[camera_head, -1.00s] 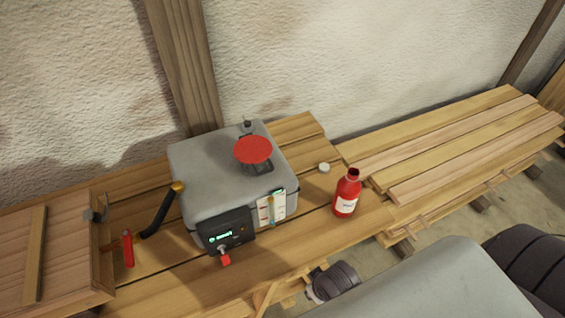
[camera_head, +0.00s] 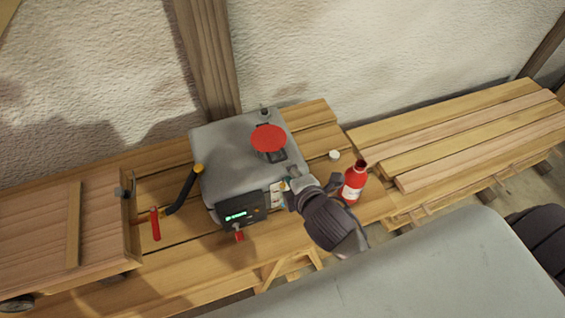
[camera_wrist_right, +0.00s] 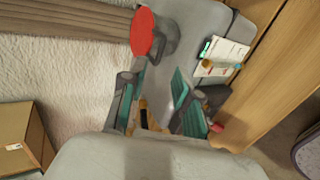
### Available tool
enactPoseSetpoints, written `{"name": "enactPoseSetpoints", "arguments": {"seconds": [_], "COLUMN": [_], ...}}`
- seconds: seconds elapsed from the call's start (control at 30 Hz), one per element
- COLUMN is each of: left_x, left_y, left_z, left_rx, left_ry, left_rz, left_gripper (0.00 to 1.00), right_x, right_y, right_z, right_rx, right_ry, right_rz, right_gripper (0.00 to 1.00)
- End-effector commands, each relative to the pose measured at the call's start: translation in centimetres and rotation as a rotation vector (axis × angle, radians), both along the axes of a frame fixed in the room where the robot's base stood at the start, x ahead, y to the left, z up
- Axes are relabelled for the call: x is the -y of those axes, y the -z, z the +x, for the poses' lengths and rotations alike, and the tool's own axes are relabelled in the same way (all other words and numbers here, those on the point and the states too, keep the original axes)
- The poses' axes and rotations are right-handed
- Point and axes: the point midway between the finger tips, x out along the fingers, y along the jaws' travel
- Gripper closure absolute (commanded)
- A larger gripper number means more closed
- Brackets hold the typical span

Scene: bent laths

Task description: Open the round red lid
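The round red lid (camera_head: 268,138) sits on a short dark neck on top of the grey box-shaped machine (camera_head: 225,165). In the right wrist view the lid (camera_wrist_right: 143,30) shows at the top, beyond the fingers, with the grey neck beside it. My right gripper (camera_head: 292,181) is at the front right edge of the machine, below and to the right of the lid, apart from it. In the right wrist view its teal-padded fingers (camera_wrist_right: 155,92) are spread, with nothing held between them. My left gripper is not in view.
A red bottle (camera_head: 354,184) stands close to the right of my right gripper. A small white cap (camera_head: 334,154) lies behind it. A black handle (camera_head: 184,190) rises left of the machine, near a wooden crate (camera_head: 120,240). Planks (camera_head: 450,140) lie at the right.

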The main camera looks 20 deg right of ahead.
Motion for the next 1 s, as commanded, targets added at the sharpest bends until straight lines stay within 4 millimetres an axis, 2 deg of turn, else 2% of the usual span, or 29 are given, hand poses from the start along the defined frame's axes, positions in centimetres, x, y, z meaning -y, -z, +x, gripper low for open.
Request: {"name": "enactPoseSetpoints", "arguments": {"seconds": [0.3,0.5,0.7,1.0], "left_x": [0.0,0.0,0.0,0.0], "left_y": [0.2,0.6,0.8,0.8], "left_z": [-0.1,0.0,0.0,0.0], "left_rx": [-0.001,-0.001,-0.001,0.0], "left_ry": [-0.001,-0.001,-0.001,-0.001], "left_rz": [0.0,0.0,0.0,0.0], "left_gripper": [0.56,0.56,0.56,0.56], "right_x": [0.0,0.0,0.0,0.0], "right_y": [2.5,3.7,4.3,4.4], "right_z": [4.3,6.4,7.4,7.6], "right_rx": [0.0,0.0,-0.001,-0.001], "right_ry": [0.001,0.001,0.001,0.001], "right_rz": [0.0,0.002,0.002,0.003], "right_gripper": [0.69,0.69,0.69,0.69]}}
